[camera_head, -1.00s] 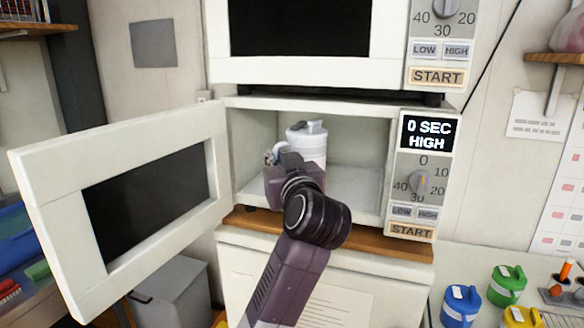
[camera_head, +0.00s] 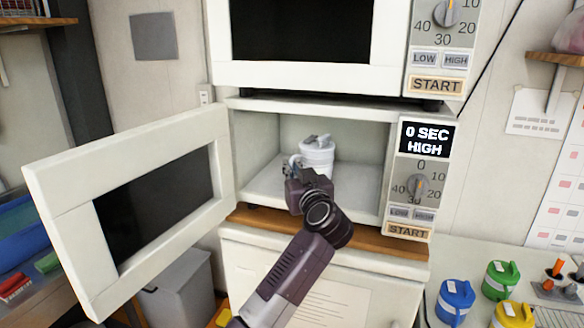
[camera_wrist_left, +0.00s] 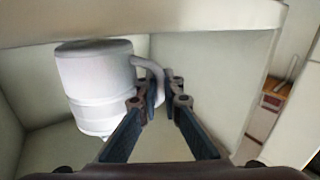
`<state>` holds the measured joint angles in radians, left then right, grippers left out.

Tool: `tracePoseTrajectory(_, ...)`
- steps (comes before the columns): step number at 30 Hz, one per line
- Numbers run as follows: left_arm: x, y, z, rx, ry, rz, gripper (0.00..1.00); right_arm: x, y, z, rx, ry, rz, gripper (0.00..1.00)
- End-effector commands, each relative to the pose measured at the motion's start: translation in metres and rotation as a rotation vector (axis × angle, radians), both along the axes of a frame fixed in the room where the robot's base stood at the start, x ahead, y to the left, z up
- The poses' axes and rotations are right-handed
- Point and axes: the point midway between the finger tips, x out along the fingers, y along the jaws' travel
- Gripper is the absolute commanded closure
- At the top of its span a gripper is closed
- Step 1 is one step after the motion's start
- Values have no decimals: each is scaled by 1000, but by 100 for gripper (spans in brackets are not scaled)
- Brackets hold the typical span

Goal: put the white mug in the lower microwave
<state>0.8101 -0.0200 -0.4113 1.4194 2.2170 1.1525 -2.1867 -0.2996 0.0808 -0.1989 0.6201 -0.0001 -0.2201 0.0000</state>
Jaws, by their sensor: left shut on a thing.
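The white mug (camera_head: 318,155), with a lid on top, is inside the open lower microwave (camera_head: 262,185). My left gripper (camera_head: 294,168) reaches in through the opening and is beside the mug. In the left wrist view the mug (camera_wrist_left: 92,85) shows with its handle between the fingers of my left gripper (camera_wrist_left: 160,92), which is shut on the handle. The mug looks close to upright in the head view. Whether its base touches the microwave floor is hard to tell. My right gripper is in neither view.
The lower microwave's door (camera_head: 140,200) stands wide open to the left. The upper microwave (camera_head: 310,75) is shut just above. Blue (camera_head: 456,302), green (camera_head: 501,280) and yellow (camera_head: 515,315) lidded mugs stand on the counter at the lower right.

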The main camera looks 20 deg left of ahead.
Motion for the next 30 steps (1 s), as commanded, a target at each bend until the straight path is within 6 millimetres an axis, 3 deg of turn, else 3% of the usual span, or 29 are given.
tracePoseTrajectory(3,3,0,-3,3,-7,-1,100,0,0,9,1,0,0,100)
tracePoseTrajectory(16,4,-1,-10,1,-7,-2,100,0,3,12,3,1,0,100)
tracePoseTrajectory(17,4,-1,-14,0,-1,-1,92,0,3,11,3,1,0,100)
tracePoseTrajectory(21,4,0,-14,0,-2,-1,76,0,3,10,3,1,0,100)
tracePoseTrajectory(30,4,-1,-13,0,-4,-1,76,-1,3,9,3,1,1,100)
